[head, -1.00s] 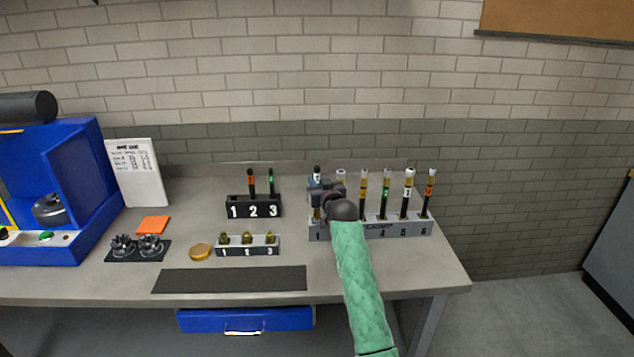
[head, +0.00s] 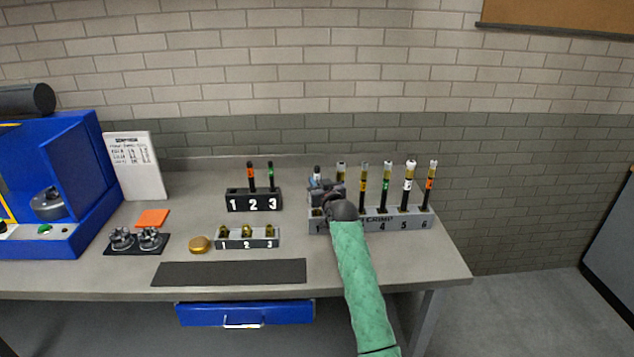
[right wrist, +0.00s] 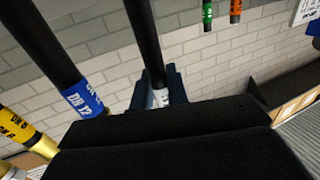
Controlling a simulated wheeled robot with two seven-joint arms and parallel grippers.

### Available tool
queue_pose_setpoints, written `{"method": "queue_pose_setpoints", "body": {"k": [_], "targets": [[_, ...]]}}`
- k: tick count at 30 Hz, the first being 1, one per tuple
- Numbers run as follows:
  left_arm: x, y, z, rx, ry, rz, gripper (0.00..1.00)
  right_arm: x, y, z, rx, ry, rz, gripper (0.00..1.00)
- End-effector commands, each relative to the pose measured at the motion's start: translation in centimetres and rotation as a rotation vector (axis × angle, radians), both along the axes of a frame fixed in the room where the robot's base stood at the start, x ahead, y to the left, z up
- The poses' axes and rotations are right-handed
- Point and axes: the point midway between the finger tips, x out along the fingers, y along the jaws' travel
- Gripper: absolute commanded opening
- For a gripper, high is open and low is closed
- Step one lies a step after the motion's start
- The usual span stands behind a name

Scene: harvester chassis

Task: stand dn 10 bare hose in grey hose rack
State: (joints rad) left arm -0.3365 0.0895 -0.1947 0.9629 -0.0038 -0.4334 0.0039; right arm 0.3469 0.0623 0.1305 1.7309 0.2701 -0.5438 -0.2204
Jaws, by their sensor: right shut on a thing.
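The grey hose rack (head: 403,224), numbered up to 6, stands at the right end of the bench. My right gripper (head: 319,190) is at its left end, over the lowest numbers. It is shut on a black hose (head: 317,170) with a white band, which stands about upright. In the right wrist view this hose (right wrist: 146,45) runs between the dark blue fingers (right wrist: 160,88); its white label is mostly hidden. The hose's lower end is hidden, so I cannot tell whether it sits in a slot. My left gripper is not in view.
Close beside the held hose is a blue-banded DN 12 hose (right wrist: 83,99). Several banded hoses (head: 409,178) fill the rack to the right. A black rack (head: 240,204) holds two hoses, its place 1 empty. A small fittings rack (head: 262,243) and dark mat (head: 230,272) lie in front.

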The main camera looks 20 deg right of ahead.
Motion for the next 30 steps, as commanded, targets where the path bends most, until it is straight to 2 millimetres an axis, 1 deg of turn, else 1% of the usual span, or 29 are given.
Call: {"method": "queue_pose_setpoints", "body": {"k": [21,30], "targets": [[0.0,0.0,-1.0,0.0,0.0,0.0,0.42,0.0,0.0,-2.1,0.0,-0.001,0.0,0.0],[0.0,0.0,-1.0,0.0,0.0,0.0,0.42,0.0,0.0,-2.3,0.0,0.0,0.0,0.0]]}}
